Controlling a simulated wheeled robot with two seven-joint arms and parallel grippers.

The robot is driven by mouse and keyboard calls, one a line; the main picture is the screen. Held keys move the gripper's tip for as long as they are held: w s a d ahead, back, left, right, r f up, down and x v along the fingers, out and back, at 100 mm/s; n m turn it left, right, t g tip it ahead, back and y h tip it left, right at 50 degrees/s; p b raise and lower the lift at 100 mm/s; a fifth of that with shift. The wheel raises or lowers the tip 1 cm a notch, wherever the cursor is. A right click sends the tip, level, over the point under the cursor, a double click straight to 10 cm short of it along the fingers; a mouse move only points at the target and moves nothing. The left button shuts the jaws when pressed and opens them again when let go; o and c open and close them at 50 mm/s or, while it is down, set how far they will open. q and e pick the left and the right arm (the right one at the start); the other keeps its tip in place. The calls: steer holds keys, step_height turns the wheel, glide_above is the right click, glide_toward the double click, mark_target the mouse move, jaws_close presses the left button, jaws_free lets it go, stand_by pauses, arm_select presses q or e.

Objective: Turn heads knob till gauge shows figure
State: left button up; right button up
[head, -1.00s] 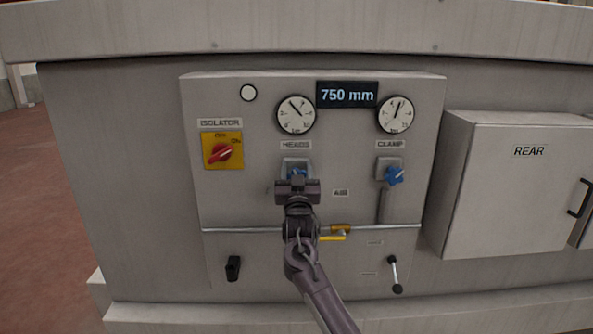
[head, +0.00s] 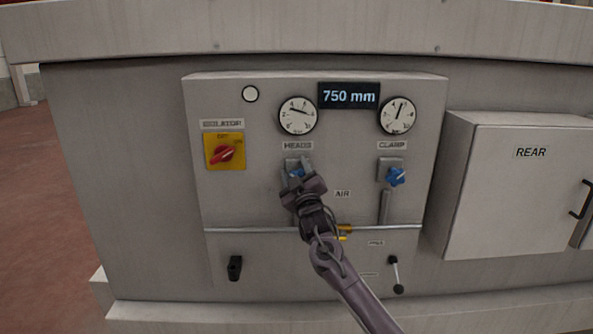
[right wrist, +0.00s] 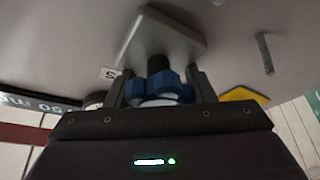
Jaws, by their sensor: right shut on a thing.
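The blue heads knob (head: 297,173) sits on a small grey plate under the HEADS label (head: 297,146), mostly hidden by my right gripper (head: 296,176). In the right wrist view the knob (right wrist: 160,88) is between the two fingers of my right gripper (right wrist: 160,90), which is shut on it. My right wrist is tilted, its arm coming from the lower right. The heads gauge (head: 297,115) is the left round dial above the knob. Its needle lies nearly level, tipped up to the left. Its small figures are too blurred to read. My left gripper is not in view.
The clamp knob (head: 396,176), also blue, and the clamp gauge (head: 397,115) are to the right. A display (head: 349,95) reads 750 mm. The red isolator switch (head: 224,153) is at left. A pipe with a yellow valve lever (head: 343,238) runs below. A REAR box (head: 510,185) juts out at right.

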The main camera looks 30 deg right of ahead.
steer(key=shift+f+n+y, duration=0.1)
steer(key=shift+n+y, duration=0.3)
steer(key=shift+n, duration=0.6)
steer(key=shift+a, duration=0.1)
steer(key=o, duration=1)
